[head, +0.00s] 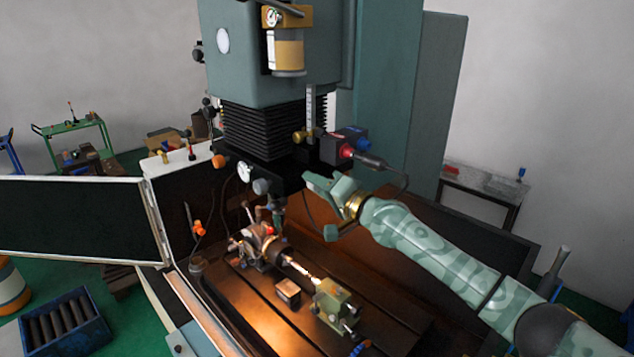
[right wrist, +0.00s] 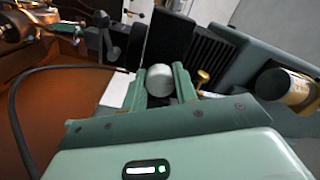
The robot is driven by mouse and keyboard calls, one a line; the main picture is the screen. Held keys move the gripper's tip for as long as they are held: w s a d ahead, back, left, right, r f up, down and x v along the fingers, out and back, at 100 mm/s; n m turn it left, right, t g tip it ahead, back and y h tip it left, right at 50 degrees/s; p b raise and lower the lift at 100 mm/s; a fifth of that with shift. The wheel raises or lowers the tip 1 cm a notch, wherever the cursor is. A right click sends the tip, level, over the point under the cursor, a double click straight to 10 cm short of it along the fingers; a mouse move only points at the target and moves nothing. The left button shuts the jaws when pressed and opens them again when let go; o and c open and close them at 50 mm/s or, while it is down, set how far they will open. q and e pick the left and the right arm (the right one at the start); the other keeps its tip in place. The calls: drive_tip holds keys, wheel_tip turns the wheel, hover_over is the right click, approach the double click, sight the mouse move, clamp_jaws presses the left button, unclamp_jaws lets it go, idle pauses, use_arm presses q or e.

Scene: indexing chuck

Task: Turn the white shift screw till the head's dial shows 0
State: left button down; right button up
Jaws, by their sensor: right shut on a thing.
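My right gripper (head: 318,185) reaches in from the right to the underside of the machine's head. In the right wrist view its two fingers stand on either side of the white shift screw (right wrist: 160,84), a pale round knob, and are shut on it. In the head view the screw is hidden by the gripper. A small white round dial (head: 244,172) sits at the front left under the head; its reading is too small to tell. My left gripper is not in view.
Black bellows (head: 262,130) and a red-and-black box (head: 345,146) with a cable are close to my right gripper. Below, the machine table carries a chuck (head: 262,246) and a green tailstock (head: 336,302). A dark open door panel (head: 80,220) stands at the left.

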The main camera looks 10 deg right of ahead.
drive_tip(key=m+p, duration=0.1)
drive_tip(key=m, duration=0.3)
drive_tip(key=shift+r+m, duration=0.1)
drive_tip(key=shift+m, duration=0.3)
drive_tip(key=shift+m+p, duration=0.8)
drive_tip(key=shift+m, duration=0.7)
drive_tip(key=o, duration=1)
drive_tip(key=shift+d, duration=0.1)
drive_tip(key=shift+c, duration=0.2)
